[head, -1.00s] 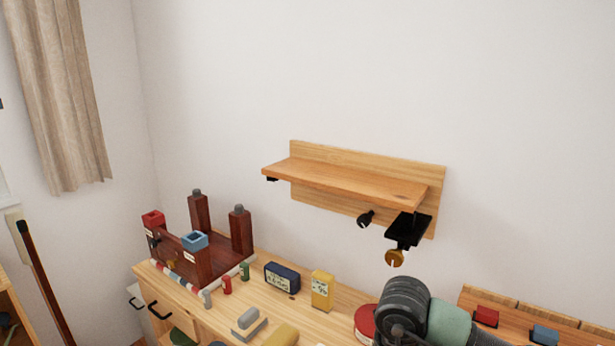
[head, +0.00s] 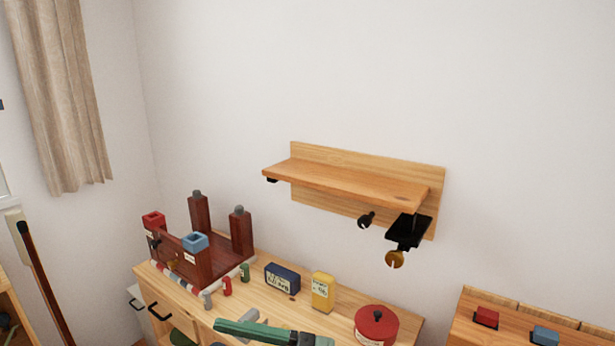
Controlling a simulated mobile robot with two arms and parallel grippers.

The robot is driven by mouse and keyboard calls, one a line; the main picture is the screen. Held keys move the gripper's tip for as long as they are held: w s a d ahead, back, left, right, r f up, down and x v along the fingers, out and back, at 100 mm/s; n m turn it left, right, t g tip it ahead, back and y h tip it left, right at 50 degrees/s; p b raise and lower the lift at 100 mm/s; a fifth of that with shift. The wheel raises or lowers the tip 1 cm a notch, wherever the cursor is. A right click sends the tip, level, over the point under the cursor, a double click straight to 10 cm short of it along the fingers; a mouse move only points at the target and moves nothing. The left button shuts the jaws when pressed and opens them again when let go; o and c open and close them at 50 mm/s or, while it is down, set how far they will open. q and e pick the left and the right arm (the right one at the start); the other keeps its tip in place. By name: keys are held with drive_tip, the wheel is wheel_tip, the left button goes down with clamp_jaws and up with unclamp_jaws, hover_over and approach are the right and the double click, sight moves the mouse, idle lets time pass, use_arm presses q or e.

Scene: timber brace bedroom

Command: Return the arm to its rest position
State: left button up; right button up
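A green part of my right gripper (head: 256,331) shows at the bottom middle of the head view, over the front of the wooden cabinet top (head: 345,327). It points left, and the lower part is cut off by the frame edge. I cannot tell whether its fingers are open or shut, and I see nothing held in it. My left gripper is not in view.
A wooden wall shelf (head: 350,184) has a black bracket (head: 408,231) and brass knob (head: 395,260) below its right end. A red round tin (head: 376,326), yellow box (head: 323,292), dark blue box (head: 282,277) and dark red wooden frame (head: 200,245) stand on the cabinet.

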drive_tip(key=w+d+r+m+t+h, duration=0.1)
drive_tip(key=w+d+m+t+h, duration=0.45)
drive_tip(key=m+t, duration=0.65)
drive_tip(key=w+d+r+m+t+h, duration=0.1)
drive_tip(key=w+d+m+t+h, duration=0.4)
drive_tip(key=m, duration=1.2)
drive_tip(key=d+f+m+g+h, duration=0.3)
drive_tip(key=d+f+m+h, duration=0.7)
drive_tip(key=d+f+m, duration=0.95)
drive_tip(key=s+f+m+g, duration=0.7)
drive_tip(key=s+f+g, duration=0.4)
drive_tip(key=s+f, duration=0.8)
drive_tip(key=s+f+g, duration=0.1)
drive_tip(key=s+f, duration=0.1)
drive_tip(key=f, duration=1)
drive_tip(key=s+f+g, duration=0.1)
drive_tip(key=s+f, duration=0.1)
drive_tip(key=f, duration=0.9)
drive_tip(key=s+d+f, duration=0.3)
drive_tip(key=s+f, duration=1.3)
drive_tip(key=f, duration=0.1)
drive_tip(key=shift+s+f+g, duration=0.15)
drive_tip(key=shift+s+g, duration=0.25)
